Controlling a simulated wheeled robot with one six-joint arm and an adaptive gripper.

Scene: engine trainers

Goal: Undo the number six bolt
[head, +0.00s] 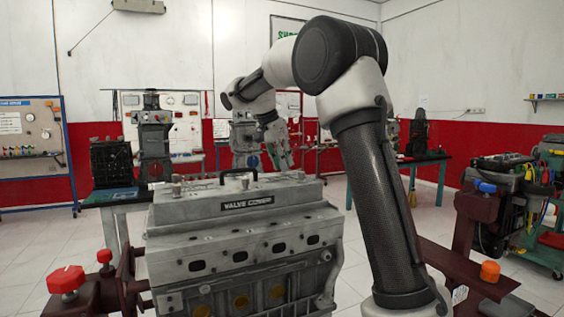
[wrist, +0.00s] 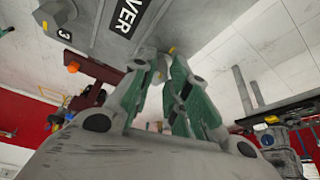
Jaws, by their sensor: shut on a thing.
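The valve cover (head: 235,198) sits on top of the engine block (head: 245,262), with a black handle and a "VALVE COVER" label. My gripper (head: 287,165) points down at the far right end of the cover. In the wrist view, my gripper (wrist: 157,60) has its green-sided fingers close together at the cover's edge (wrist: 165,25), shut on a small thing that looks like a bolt. The fingers mostly hide it, and no number six shows. A bolt head (wrist: 55,12) beside a "3" mark is clear of the fingers at the upper left.
Dark red stand arms with red knobs (head: 66,280) and an orange knob (head: 489,271) flank the engine. Another engine trainer (head: 500,200) stands at the right. Work tables and tool boards line the back wall. White tiled floor is open between them.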

